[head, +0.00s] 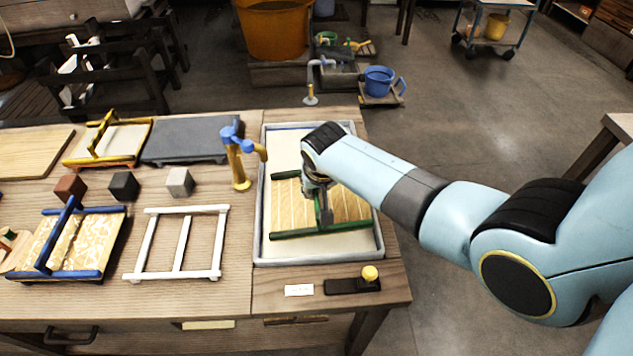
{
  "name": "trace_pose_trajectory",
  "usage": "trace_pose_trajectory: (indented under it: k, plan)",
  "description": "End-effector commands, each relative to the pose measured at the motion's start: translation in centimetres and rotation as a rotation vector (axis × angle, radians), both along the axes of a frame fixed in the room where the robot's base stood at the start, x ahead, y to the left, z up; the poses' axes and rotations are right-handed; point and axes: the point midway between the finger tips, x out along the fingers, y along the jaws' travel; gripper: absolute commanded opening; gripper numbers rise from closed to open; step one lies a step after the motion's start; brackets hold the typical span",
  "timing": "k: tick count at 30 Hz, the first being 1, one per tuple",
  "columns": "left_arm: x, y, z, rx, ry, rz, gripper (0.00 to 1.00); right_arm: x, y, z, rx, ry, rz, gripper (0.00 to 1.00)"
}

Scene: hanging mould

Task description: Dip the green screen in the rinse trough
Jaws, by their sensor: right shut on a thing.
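The green screen (291,210) has green bars on its edges and a tan ribbed face. It shows over the inside of the rinse trough (320,262), a shallow pale tray with a grey rim on the right part of the table. My right gripper (325,212) reaches in from the right and is shut on the screen, near its middle. The wrist hides part of the screen's upper right. I cannot tell whether the screen touches the trough's floor or is held just above it. My left gripper is not in view.
A blue and yellow tap (238,155) stands at the trough's left edge. A white frame (182,272), a blue screen (72,245), three small cubes and a yellow frame (110,142) lie further left. A dark block with a yellow knob (352,285) sits in front.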

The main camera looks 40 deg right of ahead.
Motion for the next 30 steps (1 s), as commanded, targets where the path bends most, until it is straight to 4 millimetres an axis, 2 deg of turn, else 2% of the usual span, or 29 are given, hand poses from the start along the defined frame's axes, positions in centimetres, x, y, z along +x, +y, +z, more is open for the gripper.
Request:
trace_pose_trajectory:
  k: [9, 15, 21, 30]
  plan:
    - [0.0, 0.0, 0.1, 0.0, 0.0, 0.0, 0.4, 0.0, 0.0, 0.2, 0.0, -0.001, 0.0, 0.0]
    - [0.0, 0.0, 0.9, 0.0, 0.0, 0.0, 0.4, 0.1, 0.0, 2.2, 0.0, -0.002, 0.0, 0.0]
    - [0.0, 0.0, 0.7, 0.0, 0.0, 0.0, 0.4, 0.0, 0.0, 3.7, 0.0, -0.002, 0.0, 0.0]
    - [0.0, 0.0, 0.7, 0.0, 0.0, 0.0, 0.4, 0.0, 0.0, 4.0, 0.0, 0.0, 0.0, 0.0]
